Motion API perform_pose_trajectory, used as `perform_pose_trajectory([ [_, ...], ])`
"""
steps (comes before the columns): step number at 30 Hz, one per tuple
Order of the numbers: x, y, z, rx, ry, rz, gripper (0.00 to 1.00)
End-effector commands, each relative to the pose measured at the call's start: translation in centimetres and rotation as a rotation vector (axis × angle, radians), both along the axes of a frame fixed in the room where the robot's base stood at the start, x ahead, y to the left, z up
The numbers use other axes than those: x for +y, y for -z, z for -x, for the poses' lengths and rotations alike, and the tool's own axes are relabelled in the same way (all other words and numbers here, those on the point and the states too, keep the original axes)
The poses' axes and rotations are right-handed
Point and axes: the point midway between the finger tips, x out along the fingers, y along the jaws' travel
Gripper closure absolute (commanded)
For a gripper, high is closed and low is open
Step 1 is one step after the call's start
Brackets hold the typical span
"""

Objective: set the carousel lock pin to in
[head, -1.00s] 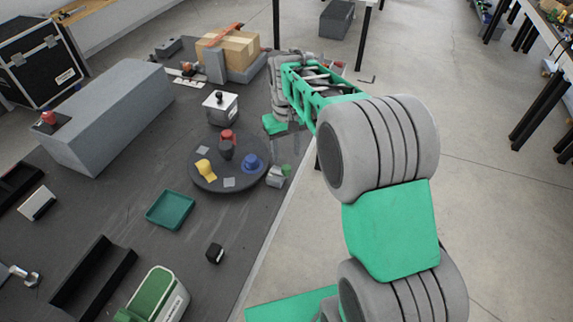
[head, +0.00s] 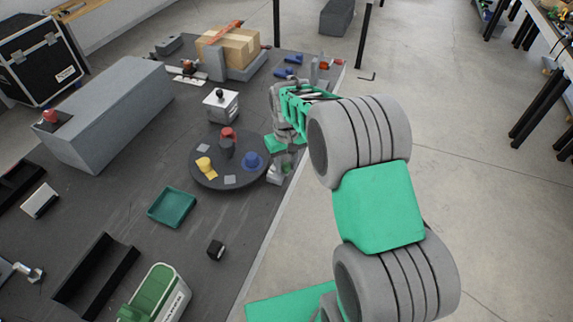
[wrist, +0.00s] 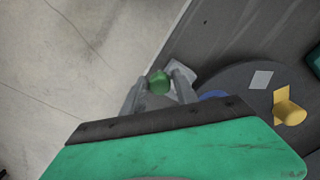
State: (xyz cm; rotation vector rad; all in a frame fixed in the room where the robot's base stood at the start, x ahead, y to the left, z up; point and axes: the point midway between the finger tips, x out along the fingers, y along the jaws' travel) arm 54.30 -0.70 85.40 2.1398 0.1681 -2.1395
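The carousel (head: 216,176) is a round dark disc on the table, with a red, a yellow and a blue piece on it. Its lock pin has a green knob (head: 286,167) on a small light grey block (head: 274,179) at the disc's right rim. In the wrist view the green knob (wrist: 159,83) lies between the two fingers of my gripper (wrist: 161,79). The fingers are apart, and I cannot tell whether either touches the knob. In the head view my gripper (head: 282,153) is just above the block and partly hides it. The pin's shaft is hidden.
The table edge is close to the right of the lock pin, with open floor beyond. A white box with a black knob (head: 221,106) stands behind the carousel. A green tray (head: 172,207) and a small black block (head: 215,250) lie in front.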

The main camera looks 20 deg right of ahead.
Motion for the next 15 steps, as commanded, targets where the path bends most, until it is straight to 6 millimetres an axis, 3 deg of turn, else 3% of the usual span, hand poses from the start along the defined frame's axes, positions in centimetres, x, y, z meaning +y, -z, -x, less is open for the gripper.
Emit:
perform_pose_trajectory([
  [12, 0.01, -0.03, 0.00, 0.000, 0.000, 0.000, 1.00],
  [15, 0.01, -0.04, 0.00, 0.000, 0.000, 0.000, 1.00],
])
